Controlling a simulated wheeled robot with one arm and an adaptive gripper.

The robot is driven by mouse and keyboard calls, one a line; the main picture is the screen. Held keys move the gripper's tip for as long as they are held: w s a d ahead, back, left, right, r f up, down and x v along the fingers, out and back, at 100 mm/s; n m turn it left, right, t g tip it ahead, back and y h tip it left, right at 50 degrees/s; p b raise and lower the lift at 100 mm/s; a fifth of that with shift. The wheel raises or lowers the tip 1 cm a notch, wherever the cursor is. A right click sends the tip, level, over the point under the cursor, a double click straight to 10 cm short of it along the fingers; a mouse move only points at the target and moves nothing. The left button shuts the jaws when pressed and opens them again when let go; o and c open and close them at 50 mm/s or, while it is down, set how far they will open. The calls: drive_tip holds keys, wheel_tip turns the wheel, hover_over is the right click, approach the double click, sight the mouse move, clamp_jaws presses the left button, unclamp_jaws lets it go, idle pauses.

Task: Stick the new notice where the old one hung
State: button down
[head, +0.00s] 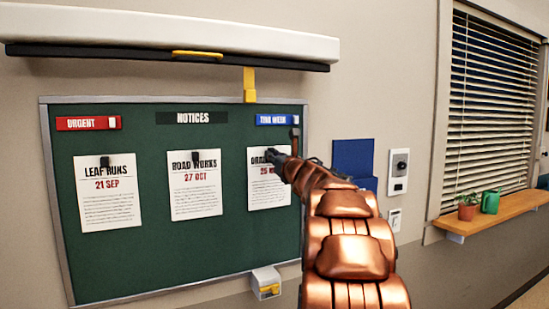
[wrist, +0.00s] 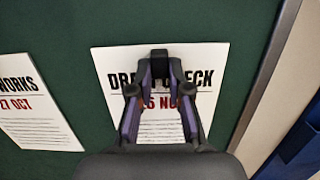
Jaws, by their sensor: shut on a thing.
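A white notice (head: 268,185) is at the right of the green board (head: 235,245), below the blue label. In the wrist view the notice (wrist: 125,110) reads "DRA…ECK" with a red date, both partly covered by my fingers. My gripper (head: 273,156) is at its top edge. In the wrist view my gripper (wrist: 160,78) is shut on a small black clip (wrist: 159,55) at the notice's top middle. The notice looks upright and close to the board; I cannot tell whether it touches.
"Leaf Runs" (head: 108,195) and "Road Works" (head: 195,190) notices hang to the left. A white hood (head: 170,30) with a yellow handle juts above the board. A blue holder (head: 353,158) and wall switches (head: 398,170) are at the right. A shelf (head: 490,220) holds a plant.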

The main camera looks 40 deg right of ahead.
drive_tip(key=c, duration=1)
unclamp_jaws()
drive_tip(key=shift+v, duration=6)
